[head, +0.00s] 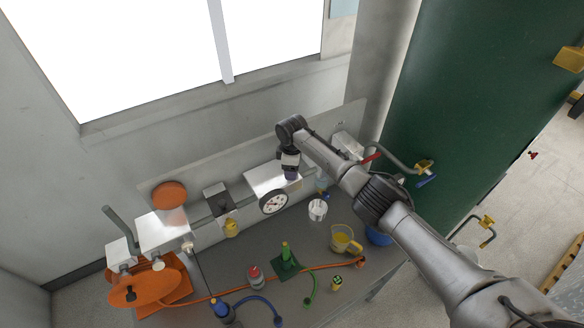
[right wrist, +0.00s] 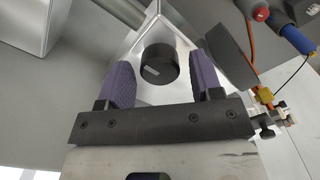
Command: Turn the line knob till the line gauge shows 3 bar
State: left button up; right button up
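The line gauge (head: 273,203) is a round white dial with a dark rim on the front of a shiny metal box (head: 262,181). Its needle and figures are too small to read surely. My right gripper (head: 291,174) is over the right part of this box, beside the gauge. In the right wrist view its purple fingers (right wrist: 163,78) are open, one each side of a round black knob (right wrist: 158,64) with a pale mark. Gaps show between fingers and knob. In the head view the gripper hides the knob. My left gripper is not in view.
A white cup (head: 317,210), a yellow jug (head: 341,239), a green bottle (head: 285,252) and a red-topped can (head: 256,277) stand on the grey bench. An orange hose (head: 315,267) and a blue hose (head: 262,299) run among them. A green cabinet (head: 470,90) stands right.

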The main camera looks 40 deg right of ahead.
jog(key=shift+o, duration=0.4)
jog(key=shift+r, duration=0.1)
notch_tip(320, 180, up, 14)
jog(key=b, duration=0.3)
jog(key=shift+f, duration=0.2)
dwell(0.4)
